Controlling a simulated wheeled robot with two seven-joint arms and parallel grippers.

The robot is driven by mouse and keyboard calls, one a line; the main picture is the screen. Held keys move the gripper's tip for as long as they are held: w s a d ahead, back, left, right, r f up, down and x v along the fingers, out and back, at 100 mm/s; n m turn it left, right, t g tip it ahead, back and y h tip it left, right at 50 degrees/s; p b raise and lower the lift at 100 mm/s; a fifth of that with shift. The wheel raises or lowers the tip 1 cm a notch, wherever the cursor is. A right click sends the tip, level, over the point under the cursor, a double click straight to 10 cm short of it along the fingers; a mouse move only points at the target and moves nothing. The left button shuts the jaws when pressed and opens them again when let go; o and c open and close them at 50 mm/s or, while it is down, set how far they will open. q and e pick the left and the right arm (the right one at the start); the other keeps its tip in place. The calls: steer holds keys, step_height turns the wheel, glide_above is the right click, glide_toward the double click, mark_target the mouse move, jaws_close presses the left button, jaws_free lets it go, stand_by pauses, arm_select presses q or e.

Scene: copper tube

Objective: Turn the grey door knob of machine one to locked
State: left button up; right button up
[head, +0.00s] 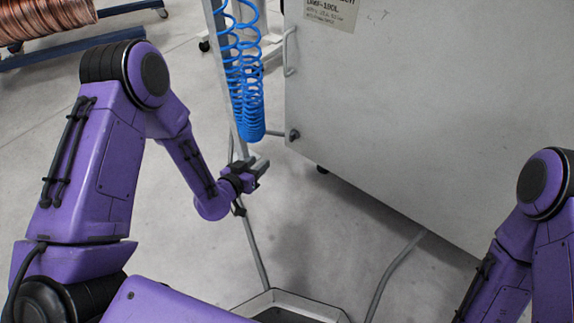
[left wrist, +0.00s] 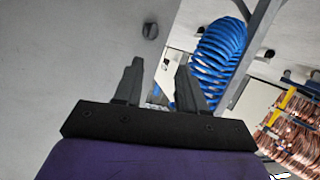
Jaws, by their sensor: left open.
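A small grey round knob (head: 294,134) sits low on the left edge of the large light-grey machine panel (head: 400,110). In the left wrist view the knob (left wrist: 150,31) shows just beyond and above the fingertips, nearly in line with the left finger. My left gripper (head: 262,167) is left of and below the knob in the head view, apart from it. Its two dark fingers (left wrist: 160,68) are spread and empty. My right arm shows at the lower right of the head view; its gripper is outside the picture.
A blue coiled hose (head: 250,90) hangs on a grey post (head: 220,60) close to my left gripper. A bar handle (head: 290,50) is above the knob. A copper coil (head: 40,18) lies at the back left. Grey floor (head: 330,220) is open below the panel.

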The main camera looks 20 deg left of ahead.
mark_target(290, 137)
step_height(290, 137, down, 14)
steer(key=s+n+g+b, duration=0.2)
steer(key=b, duration=0.9)
arm_select(q)
steer(key=w+d+f+m+t+h+b, duration=0.1)
steer(key=w, duration=0.4)
steer(key=w+d+f+m+t+h+b, duration=0.1)
steer(key=w+d+f, duration=0.1)
steer(key=w, duration=0.3)
steer(key=w+d+f+m+t+h+b, duration=0.1)
steer(key=w+f+b, duration=0.1)
steer(key=w, duration=0.4)
steer(key=shift+d+m+h, duration=0.15)
steer(key=shift+m+h, duration=0.15)
steer(key=shift+m, duration=0.1)
arm_select(e)
steer(key=w+d+f+t+h, duration=0.1)
steer(key=w+d+f+t, duration=0.3)
steer(key=w+d+f, duration=0.1)
steer(key=shift+w+f, duration=0.15)
arm_select(q)
steer(key=shift+w+d+r, duration=0.1)
steer(key=shift+w, duration=0.1)
arm_select(e)
steer(key=shift+w+d, duration=0.2)
steer(key=shift+w, duration=0.05)
arm_select(q)
steer(key=shift+c, duration=0.3)
jaws_close()
